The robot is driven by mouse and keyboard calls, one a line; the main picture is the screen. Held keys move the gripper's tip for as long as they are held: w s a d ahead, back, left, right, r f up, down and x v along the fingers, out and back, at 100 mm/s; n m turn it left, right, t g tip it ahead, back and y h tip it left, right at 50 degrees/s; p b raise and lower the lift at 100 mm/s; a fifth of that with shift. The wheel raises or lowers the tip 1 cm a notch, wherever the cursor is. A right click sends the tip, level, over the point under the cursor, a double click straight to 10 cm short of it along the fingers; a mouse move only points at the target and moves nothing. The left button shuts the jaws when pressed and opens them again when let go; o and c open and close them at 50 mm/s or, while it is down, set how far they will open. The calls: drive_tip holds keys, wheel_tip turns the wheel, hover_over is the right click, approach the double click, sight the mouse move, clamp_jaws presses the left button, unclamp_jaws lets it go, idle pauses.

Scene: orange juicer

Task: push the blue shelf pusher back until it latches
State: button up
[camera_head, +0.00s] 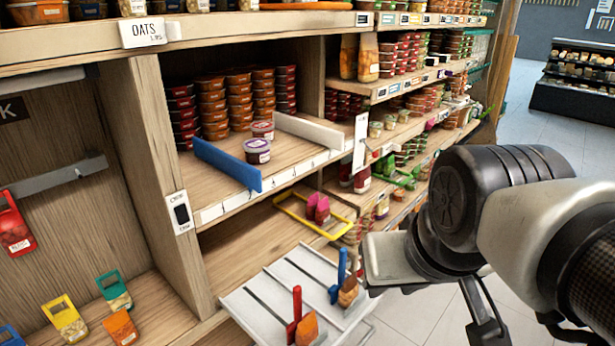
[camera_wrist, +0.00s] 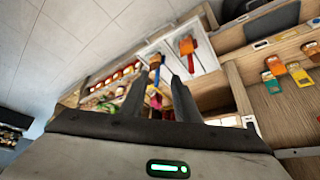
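The blue shelf pusher (camera_head: 228,167) is a flat upright panel on the middle shelf, left of centre in the head view. Its near end stands at the shelf's front edge, and it runs back at a slant toward the stacked tubs. A purple-lidded tub (camera_head: 257,150) stands just right of it. I cannot make out the pusher in the wrist view. My gripper shows in the wrist view (camera_wrist: 159,77) with its two dark fingers apart and nothing between them. In the head view my arm is at the right, well away from the pusher, and the fingertips are not clear.
A grey-white pusher (camera_head: 309,131) stands farther right on the same shelf. Stacked tubs (camera_head: 212,105) fill the back. Below, a slatted white tray (camera_head: 262,303) holding red- and blue-handled scoops juts out, near a yellow frame (camera_head: 287,212). Open floor lies to the right.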

drive_tip(key=shift+o, duration=0.9)
drive_tip(key=m+g+y+b, duration=0.2)
drive_tip(key=m+y+b, duration=0.1)
drive_tip(key=m, duration=2.4)
hover_over(338, 272)
drive_tip(key=s+d, duration=0.3)
drive_tip(key=d, duration=0.2)
wheel_tip(338, 272, down, 11)
drive_tip(key=b+x, duration=0.1)
drive_tip(key=x, duration=1.6)
drive_tip(key=shift+s+a+f, duration=0.2)
drive_tip(key=shift+s+a, duration=0.15)
drive_tip(key=shift+c, duration=0.2)
clamp_jaws()
